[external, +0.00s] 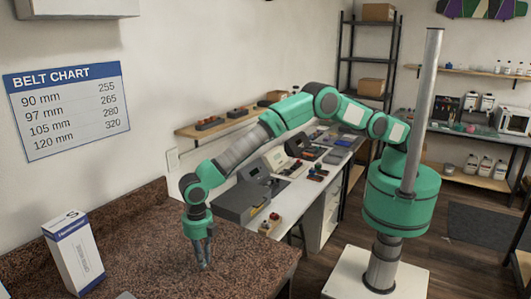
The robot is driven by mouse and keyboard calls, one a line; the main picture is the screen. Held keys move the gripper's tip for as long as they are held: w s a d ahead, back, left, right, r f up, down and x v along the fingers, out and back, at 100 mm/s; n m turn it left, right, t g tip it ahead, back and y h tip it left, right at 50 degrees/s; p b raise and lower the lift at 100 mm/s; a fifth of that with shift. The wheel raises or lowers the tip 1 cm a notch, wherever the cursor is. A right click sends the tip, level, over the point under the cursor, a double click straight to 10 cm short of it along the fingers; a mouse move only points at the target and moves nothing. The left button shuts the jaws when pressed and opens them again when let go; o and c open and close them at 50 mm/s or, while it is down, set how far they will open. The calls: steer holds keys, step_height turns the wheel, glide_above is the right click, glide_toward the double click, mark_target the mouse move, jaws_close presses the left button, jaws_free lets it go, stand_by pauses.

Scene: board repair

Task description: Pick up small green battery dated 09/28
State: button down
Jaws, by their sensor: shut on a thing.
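My gripper (205,265) points straight down over the brown speckled counter (165,240), its fingertips low, at or just above the surface. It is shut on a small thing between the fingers. That thing is too small and too covered by the fingers to make out its colour or any date. No green battery can be told apart elsewhere on the counter in the external view.
A white and blue box (75,258) stands upright on the counter to the left of my gripper. A workbench (300,195) with grey devices and small parts lies behind to the right. The counter around the gripper is mostly clear.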

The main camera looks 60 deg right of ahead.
steer(key=shift+s+d+r, duration=0.1)
steer(key=shift+d+r, duration=0.1)
steer(key=shift+r, duration=0.3)
steer(key=shift+s+d+r, duration=0.1)
steer(key=shift+d+r, duration=0.05)
steer(key=shift+r, duration=0.35)
steer(key=s+d, duration=0.2)
steer(key=d, duration=0.2)
steer(key=s+d+r, duration=0.1)
steer(key=s+d, duration=0.2)
steer(key=d, duration=0.1)
steer(key=s+d, duration=0.3)
steer(key=d, duration=0.1)
steer(key=shift+s+d+r, duration=0.1)
steer(key=shift+d+r, duration=0.05)
steer(key=shift+d, duration=0.2)
